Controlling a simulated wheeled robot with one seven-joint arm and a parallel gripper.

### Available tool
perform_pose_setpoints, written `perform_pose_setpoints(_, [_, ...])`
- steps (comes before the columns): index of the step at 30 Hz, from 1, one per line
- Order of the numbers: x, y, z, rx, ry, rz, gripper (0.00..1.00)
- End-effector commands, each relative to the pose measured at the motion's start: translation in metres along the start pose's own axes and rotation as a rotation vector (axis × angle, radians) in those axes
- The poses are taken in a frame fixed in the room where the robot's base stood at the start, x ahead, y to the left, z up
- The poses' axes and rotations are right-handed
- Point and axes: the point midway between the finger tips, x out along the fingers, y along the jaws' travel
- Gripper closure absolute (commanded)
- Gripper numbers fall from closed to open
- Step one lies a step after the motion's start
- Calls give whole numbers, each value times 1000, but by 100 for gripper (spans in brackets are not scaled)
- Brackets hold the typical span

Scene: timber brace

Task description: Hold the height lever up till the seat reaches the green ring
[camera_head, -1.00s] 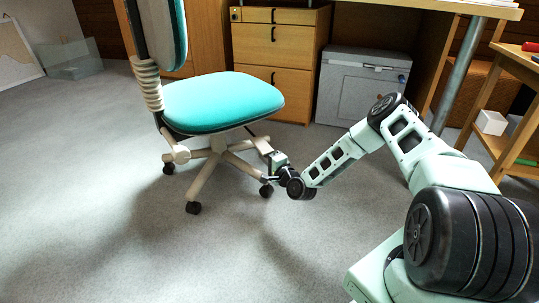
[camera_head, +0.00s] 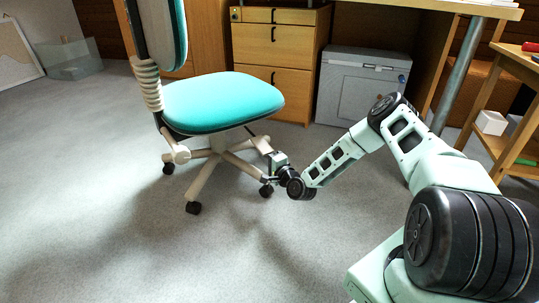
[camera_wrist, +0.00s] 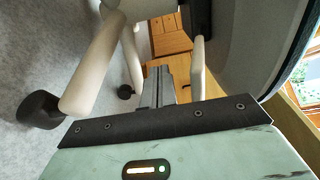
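The office chair's teal seat (camera_head: 222,101) sits over a cream base with black castors. In the wrist view, the seat's dark underside (camera_wrist: 262,45) fills the upper right. A pale bar (camera_wrist: 197,70), which looks like the height lever, sticks out toward me from a black part under the seat. My gripper (camera_wrist: 158,72) appears shut, its dark fingers close together with nothing seen between them. The fingers lie beside the bar, on the side away from the seat; I cannot tell whether they touch it. My gripper is small below the seat's right edge in the head view (camera_head: 268,154). I see no green ring.
A wooden drawer unit (camera_head: 272,62) and a grey box (camera_head: 360,88) stand behind the chair. A metal desk leg (camera_head: 458,84) and a wooden shelf (camera_head: 515,125) are at the right. Chair legs (camera_wrist: 93,65) are close to my gripper. The carpet in front is clear.

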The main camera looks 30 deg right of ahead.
Motion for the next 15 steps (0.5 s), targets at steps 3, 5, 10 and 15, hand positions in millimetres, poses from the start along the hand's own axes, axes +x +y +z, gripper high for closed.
perform_pose_setpoints(3, [0,0,0,0,0,0,100])
perform_pose_setpoints(5, [0,-1,0,0,0,0,100])
perform_pose_setpoints(10, [0,-4,0,0,0,0,100])
perform_pose_setpoints(15, [0,-8,0,0,0,0,100])
